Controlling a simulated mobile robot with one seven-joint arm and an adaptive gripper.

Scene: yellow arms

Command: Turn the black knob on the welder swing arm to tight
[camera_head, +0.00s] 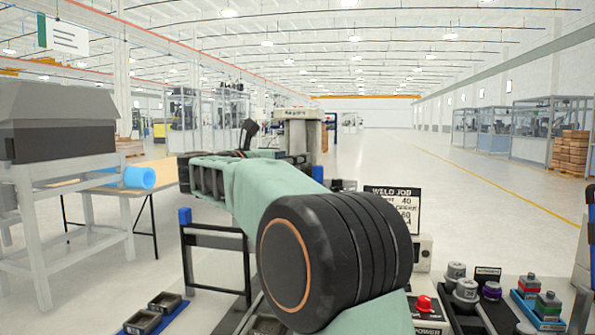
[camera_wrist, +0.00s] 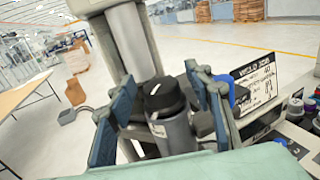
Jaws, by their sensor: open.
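In the wrist view, the black knob (camera_wrist: 163,96) sits on top of a grey cylindrical body and carries a small pale mark on its top. My gripper (camera_wrist: 161,80) is open, with one dark blue-grey finger on each side of the knob. A gap shows between the left finger and the knob; whether the right finger touches cannot be told. A thick grey cylinder (camera_wrist: 134,40), perhaps part of the swing arm, stands behind the knob. In the head view, my arm hides the knob, and a grey machine top (camera_head: 299,125) shows beyond it.
A WELD JOB sign (camera_head: 393,208) stands right of my arm and shows in the wrist view (camera_wrist: 255,82). A red button (camera_head: 424,303) and several grey cylindrical parts (camera_head: 466,289) are on the bench at right. A table with a blue roll (camera_head: 140,177) stands left. Open floor lies beyond.

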